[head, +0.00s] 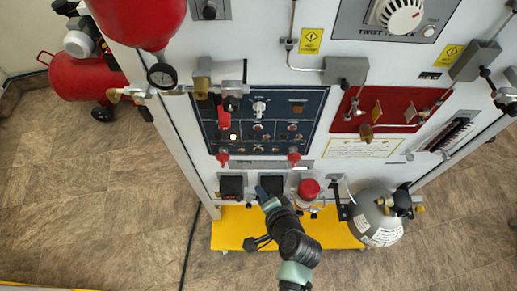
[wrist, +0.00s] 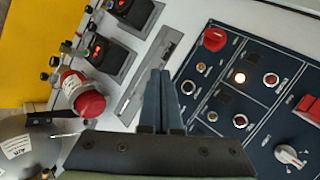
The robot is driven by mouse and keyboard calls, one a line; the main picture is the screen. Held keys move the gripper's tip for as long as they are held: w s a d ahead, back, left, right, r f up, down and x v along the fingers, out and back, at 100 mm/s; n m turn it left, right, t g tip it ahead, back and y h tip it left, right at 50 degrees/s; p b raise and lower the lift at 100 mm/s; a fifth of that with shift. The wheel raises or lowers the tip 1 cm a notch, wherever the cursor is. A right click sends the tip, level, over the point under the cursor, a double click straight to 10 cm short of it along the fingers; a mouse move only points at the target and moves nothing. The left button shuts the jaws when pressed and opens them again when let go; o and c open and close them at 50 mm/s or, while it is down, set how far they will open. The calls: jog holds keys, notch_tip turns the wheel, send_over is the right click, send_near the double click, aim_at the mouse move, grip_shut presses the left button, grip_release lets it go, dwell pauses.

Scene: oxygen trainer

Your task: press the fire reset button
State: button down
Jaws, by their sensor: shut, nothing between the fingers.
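My gripper (wrist: 160,73) is shut and empty, its two dark fingers together in front of the white panel, beside the narrow grey plate. In the head view my gripper (head: 263,190) is low at the front of the trainer, partly over the right black switch. The dark blue panel (head: 283,110) carries several small round buttons and knobs; one lamp (wrist: 239,77) is lit. It lies right of my fingers in the wrist view. The labels are too small to read, so I cannot tell which is the fire reset button. The fingers appear apart from every button.
A red-capped part (wrist: 90,103) sticks out left of my fingers. Two black switches with red lights, one here (wrist: 106,52), sit nearby. A red knob (wrist: 214,39) projects from the blue panel. A grey cylinder (head: 376,218) stands at the right on the yellow base (head: 232,232).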

aim_at(258, 151)
jog(key=w+b, duration=0.3)
jog(key=w, duration=0.5)
jog(key=shift+w, duration=0.35)
jog(key=shift+w, duration=0.1)
dwell(1.7)
jog(key=shift+w, duration=0.3)
jog(key=shift+w, duration=0.4)
dwell(0.5)
jog(key=shift+s, duration=0.1)
jog(key=shift+s+p, duration=0.35)
jog(key=shift+s, duration=0.35)
jog(key=shift+s, duration=0.1)
